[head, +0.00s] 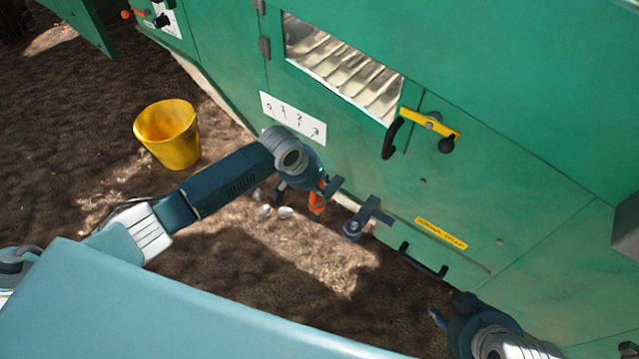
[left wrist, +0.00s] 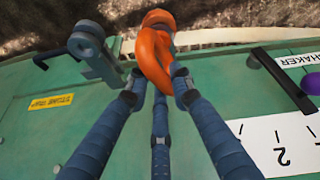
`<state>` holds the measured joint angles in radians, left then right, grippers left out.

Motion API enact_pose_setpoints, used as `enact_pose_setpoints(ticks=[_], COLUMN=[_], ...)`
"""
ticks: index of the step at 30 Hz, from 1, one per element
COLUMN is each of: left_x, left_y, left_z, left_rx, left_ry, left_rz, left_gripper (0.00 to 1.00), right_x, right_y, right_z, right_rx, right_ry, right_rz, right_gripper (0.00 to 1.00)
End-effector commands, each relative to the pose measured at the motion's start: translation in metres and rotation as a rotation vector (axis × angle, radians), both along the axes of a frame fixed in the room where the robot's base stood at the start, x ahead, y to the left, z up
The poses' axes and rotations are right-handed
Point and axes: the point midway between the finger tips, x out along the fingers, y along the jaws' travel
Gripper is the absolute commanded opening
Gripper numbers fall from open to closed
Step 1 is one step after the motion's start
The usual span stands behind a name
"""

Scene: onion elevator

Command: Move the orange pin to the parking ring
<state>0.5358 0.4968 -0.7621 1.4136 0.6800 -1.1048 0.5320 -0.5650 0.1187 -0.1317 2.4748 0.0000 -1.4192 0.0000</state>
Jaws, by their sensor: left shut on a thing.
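The orange pin (left wrist: 155,55) is between the fingers of my left gripper (left wrist: 158,88), which is shut on it. It points away past the fingertips in the left wrist view. In the head view the pin (head: 317,202) hangs below my left gripper (head: 308,187), in front of the green panel. A grey bracket with a round end (head: 365,217) sticks out just right of the pin; it also shows in the left wrist view (left wrist: 92,50). I cannot tell whether it is the parking ring. My right gripper (head: 447,312) is open and empty at the lower right.
The green machine (head: 500,190) has a yellow latch bar (head: 430,123), a black handle (head: 422,262) and a white label plate (head: 292,118). A yellow bucket (head: 168,135) stands on the soil at left. Pale lumps (head: 275,210) lie below my left gripper.

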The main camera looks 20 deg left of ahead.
Motion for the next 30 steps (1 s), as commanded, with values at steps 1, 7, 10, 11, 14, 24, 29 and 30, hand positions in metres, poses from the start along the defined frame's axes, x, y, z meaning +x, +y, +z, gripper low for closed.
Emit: enact_pose_setpoints(ticks=[1, 7, 10, 11, 14, 24, 29, 30], left_x=[0.0, 0.0, 0.0, 0.0, 0.0, -0.004, -0.015, -0.018], left_y=[0.0, 0.0, 0.0, 0.0, 0.0, 0.003, 0.009, 0.011], left_z=[0.0, 0.0, 0.0, 0.0, 0.0, 0.011, 0.039, 0.047], left_rx=[-0.001, -0.001, -0.001, -0.001, 0.0, 0.0, 0.0, 0.0], left_ry=[-0.001, -0.001, -0.001, -0.001, -0.001, -0.001, -0.004, -0.004], left_rz=[0.0, 0.0, 0.0, 0.0, 0.0, 0.001, 0.0, 0.0], left_gripper=[0.0, 0.0, 0.37, 0.43, 0.44, 0.44, 0.44, 0.44], right_x=[0.0, 0.0, 0.0, 0.0, 0.0, 0.0, 0.0, 0.0], right_y=[0.0, 0.0, 0.0, 0.0, 0.0, 0.0, 0.0, 0.0], right_z=[0.0, 0.0, 0.0, 0.0, 0.0, 0.0, 0.0, 0.0], right_rx=[0.0, 0.0, 0.0, 0.0, 0.0, 0.0, 0.0, 0.0], right_ry=[-0.001, -0.001, -0.001, -0.001, -0.001, -0.001, -0.001, -0.001], right_rz=[0.0, 0.0, 0.0, 0.0, 0.0, 0.0, 0.0, 0.0], right_gripper=[0.4, 0.4, 0.4, 0.4, 0.4, 0.4, 0.4, 0.4])
